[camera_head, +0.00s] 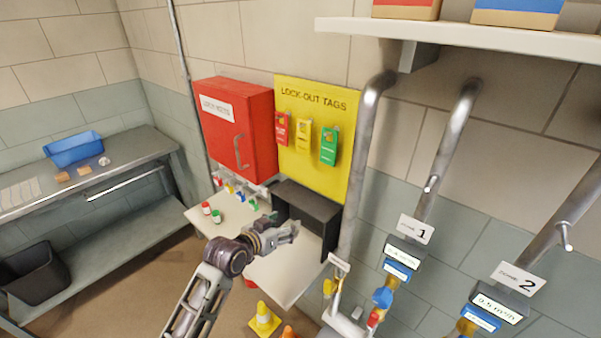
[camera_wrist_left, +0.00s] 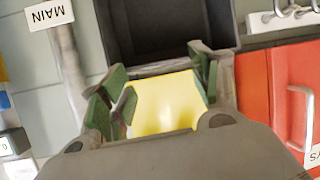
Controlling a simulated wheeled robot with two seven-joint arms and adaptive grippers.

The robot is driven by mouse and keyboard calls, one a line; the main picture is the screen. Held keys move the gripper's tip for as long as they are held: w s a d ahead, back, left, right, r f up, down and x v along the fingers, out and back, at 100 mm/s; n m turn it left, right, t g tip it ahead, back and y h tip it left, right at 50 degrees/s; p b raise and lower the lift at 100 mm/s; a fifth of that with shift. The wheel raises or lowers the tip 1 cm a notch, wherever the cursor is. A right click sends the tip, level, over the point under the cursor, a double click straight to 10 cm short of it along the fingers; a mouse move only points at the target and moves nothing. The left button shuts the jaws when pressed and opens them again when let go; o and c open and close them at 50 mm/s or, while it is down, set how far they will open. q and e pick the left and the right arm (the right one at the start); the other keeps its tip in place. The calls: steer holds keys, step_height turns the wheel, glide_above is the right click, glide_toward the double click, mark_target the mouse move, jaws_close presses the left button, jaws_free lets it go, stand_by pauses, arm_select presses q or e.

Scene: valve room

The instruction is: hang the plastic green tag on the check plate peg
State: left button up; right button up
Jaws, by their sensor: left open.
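The green tag (camera_head: 328,146) hangs at the right of a row of tags on the yellow lock-out board (camera_head: 345,98). A yellow tag (camera_head: 303,134) and a red tag (camera_head: 282,128) hang to its left. My left gripper (camera_head: 294,232) is open, below the board and in front of the dark box. In the left wrist view its fingers (camera_wrist_left: 160,95) are spread, with plain yellow surface showing between them and no tag held. I cannot identify the check plate or its peg for certain. My right gripper is not in view.
A red cabinet (camera_head: 235,125) adjoins the board. A dark open box (camera_head: 308,208) stands on the white shelf (camera_head: 285,275) below. Pipes labelled 1 (camera_head: 416,229) and 2 (camera_head: 518,278) run at right. Cones (camera_head: 263,318) stand on the floor.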

mark_target(327, 153)
arm_select(q)
steer(key=d+r+m+t+h, duration=0.1)
steer(key=d+r+h, duration=0.1)
steer(key=r, duration=0.7)
steer(key=d+r+m+t+h, duration=0.1)
steer(key=d+r+t+h, duration=0.1)
steer(key=r, duration=0.8)
steer(key=shift+w+d+r+m+b, duration=0.2)
steer(key=shift+w+d+m+b, duration=0.1)
steer(key=shift+w+d, duration=0.25)
steer(key=shift+d, duration=0.2)
steer(key=shift+b+x, duration=0.55)
steer(key=shift+x, duration=2.9)
steer(key=shift+p+x, duration=0.3)
steer(key=shift+x, duration=2.25)
steer(key=shift+d, duration=0.1)
steer(key=c, duration=1)
